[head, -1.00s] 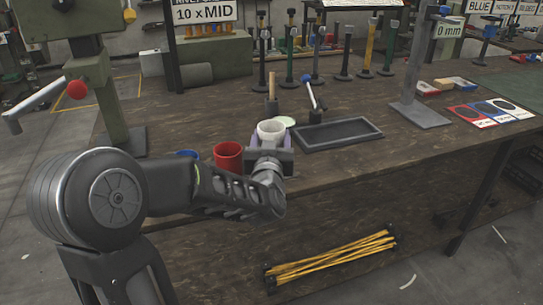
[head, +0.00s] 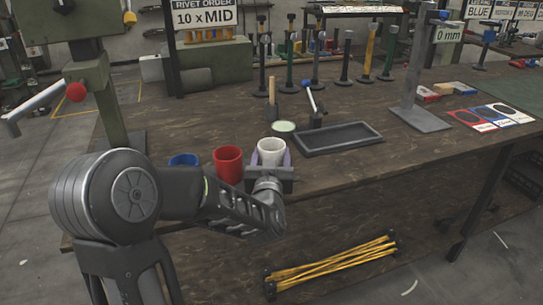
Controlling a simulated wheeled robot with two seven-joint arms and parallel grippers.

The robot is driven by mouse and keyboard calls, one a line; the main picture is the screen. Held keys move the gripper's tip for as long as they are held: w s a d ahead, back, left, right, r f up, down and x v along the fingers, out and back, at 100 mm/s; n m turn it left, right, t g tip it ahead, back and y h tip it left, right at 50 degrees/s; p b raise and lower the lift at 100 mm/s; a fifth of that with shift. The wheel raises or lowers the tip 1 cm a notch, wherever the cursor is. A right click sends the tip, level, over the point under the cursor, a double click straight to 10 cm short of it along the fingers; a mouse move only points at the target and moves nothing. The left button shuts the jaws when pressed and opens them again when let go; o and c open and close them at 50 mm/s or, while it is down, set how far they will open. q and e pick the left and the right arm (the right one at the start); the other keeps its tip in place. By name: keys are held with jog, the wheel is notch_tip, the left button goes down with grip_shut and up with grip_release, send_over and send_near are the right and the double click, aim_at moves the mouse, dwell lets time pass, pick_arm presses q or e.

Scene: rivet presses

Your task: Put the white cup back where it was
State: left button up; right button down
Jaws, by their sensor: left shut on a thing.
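The white cup (head: 271,150) is upright at the near edge of the brown table, between the fingers of my left gripper (head: 271,160). The gripper is shut on it. The cup's base is hidden behind the gripper, so I cannot tell whether it touches the table. The red cup (head: 228,164) stands just left of the white cup. The blue cup (head: 184,160) is further left, partly hidden by my left arm. A pale green round disc (head: 284,127) lies just behind the white cup. My right gripper is not in view.
A dark shallow tray (head: 338,138) lies right of the cup. A hammer (head: 272,91) and a lever tool (head: 314,108) stand behind. A green press (head: 92,70) is at left. Red, blue and black-marked cards (head: 490,116) lie at right.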

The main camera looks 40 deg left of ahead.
pick_arm(q)
jog(key=o, duration=1.4)
jog(key=shift+f, duration=0.1)
jog(key=shift+c, duration=0.2)
jog(key=shift+s, duration=0.1)
jog(key=v, duration=0.6)
jog(key=b+v, duration=0.1)
jog(key=b, duration=0.4)
jog(key=b+v, duration=0.1)
jog(key=b, duration=0.4)
jog(key=shift+s+f, duration=0.25)
jog(key=shift+f, duration=0.05)
jog(key=shift+s+d+r+b, duration=0.25)
jog(key=shift+s+d, duration=0.3)
jog(key=shift+s, duration=0.15)
jog(key=shift+s+d+r+b, duration=0.15)
jog(key=shift+s+d+b, duration=0.05)
jog(key=shift+s+d, duration=0.4)
jog(key=shift+a, duration=0.15)
